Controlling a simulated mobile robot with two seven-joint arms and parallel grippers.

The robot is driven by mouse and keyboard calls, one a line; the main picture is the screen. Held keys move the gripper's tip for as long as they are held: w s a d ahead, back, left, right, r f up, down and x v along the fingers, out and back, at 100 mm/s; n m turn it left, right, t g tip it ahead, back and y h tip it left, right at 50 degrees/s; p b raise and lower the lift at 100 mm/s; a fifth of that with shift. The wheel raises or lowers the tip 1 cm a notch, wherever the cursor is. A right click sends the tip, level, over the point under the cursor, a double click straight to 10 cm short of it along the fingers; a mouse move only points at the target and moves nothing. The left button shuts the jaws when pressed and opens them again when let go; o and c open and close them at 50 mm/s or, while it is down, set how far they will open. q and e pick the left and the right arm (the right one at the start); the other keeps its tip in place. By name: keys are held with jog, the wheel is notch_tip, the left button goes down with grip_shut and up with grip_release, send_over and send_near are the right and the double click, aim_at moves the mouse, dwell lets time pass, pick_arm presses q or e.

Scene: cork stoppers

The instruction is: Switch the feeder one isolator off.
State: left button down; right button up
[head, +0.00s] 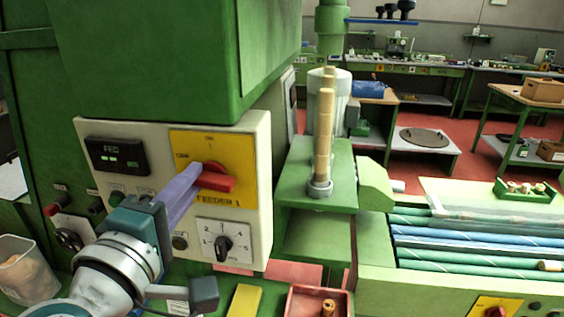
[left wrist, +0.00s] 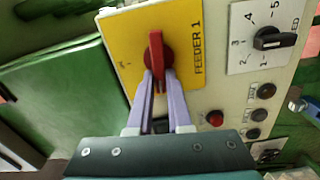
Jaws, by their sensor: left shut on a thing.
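The feeder one isolator is a red rotary handle (head: 217,179) on a yellow plate (head: 240,152) marked FEEDER 1. The handle lies roughly level across the plate in the head view; the small position marks are too faint to read surely. In the left wrist view the handle (left wrist: 155,62) shows upright because that picture is turned. My left gripper (head: 199,178) is shut on the handle, with its pale purple fingers on either side; the fingers (left wrist: 159,78) also show in the left wrist view. They hide part of the handle in the head view. My right gripper is not in view.
A numbered black dial (head: 223,243) sits below the plate, and a FED display (head: 117,155) is at its left. A cork stack (head: 323,135) stands upright to the right. Several buttons (left wrist: 266,90) line the panel. A clear tub (head: 25,272) stands lower left.

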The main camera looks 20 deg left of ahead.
pick_arm(q)
jog(key=shift+f+n, duration=0.1)
jog(key=shift+n, duration=0.5)
jog(key=c, duration=0.8)
grip_release()
jog(key=shift+c, duration=0.2)
jog(key=b+v, duration=0.3)
jog(key=v, duration=0.7)
